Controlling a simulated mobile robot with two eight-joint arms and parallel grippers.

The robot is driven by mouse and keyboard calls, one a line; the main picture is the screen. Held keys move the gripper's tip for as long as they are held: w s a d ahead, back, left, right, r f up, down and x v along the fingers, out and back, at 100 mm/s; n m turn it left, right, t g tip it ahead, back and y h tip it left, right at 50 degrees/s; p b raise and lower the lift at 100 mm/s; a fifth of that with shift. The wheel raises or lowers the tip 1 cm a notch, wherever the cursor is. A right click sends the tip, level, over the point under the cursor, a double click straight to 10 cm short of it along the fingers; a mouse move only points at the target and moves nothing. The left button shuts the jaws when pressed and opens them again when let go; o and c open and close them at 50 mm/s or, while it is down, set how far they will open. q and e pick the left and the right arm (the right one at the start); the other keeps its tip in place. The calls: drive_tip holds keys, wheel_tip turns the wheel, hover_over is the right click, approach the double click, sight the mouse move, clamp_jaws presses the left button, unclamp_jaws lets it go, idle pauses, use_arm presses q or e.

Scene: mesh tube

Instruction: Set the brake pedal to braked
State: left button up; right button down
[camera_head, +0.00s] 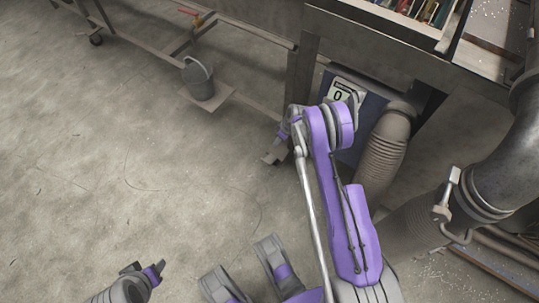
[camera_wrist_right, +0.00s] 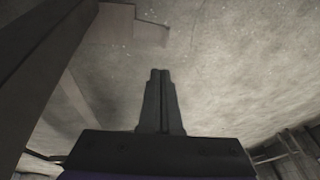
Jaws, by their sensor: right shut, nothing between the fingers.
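I cannot make out for certain which part is the brake pedal. My right gripper (camera_head: 271,158) is low beside the bench leg, right of and nearer than the plate. In the right wrist view my right gripper (camera_wrist_right: 160,75) is shut and empty, pointing toward the floor. My left gripper (camera_head: 147,269) is at the bottom left, above bare floor; its finger gap is unclear.
A blue box with a "0" display (camera_head: 342,92) and a ribbed hose (camera_head: 382,152) are behind my right arm. A metal pipe (camera_head: 487,165) with a pale lever (camera_head: 448,190) is at right. Floor at left is clear.

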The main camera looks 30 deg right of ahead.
drive_tip(key=b, duration=0.4)
approach(265, 162)
drive_tip(key=x, duration=0.5)
drive_tip(key=shift+w+d+f, duration=0.15)
drive_tip(key=shift+w+d, duration=0.1)
drive_tip(key=shift+w, duration=0.15)
drive_tip(key=shift+s+a+f, duration=0.1)
drive_tip(key=shift+a+f, duration=0.1)
drive_tip(key=shift+f, duration=0.2)
drive_tip(key=shift+a, duration=0.1)
drive_tip(key=shift+s+a+f+h, duration=0.1)
drive_tip(key=shift+a+f+h, duration=0.1)
drive_tip(key=shift+h, duration=0.2)
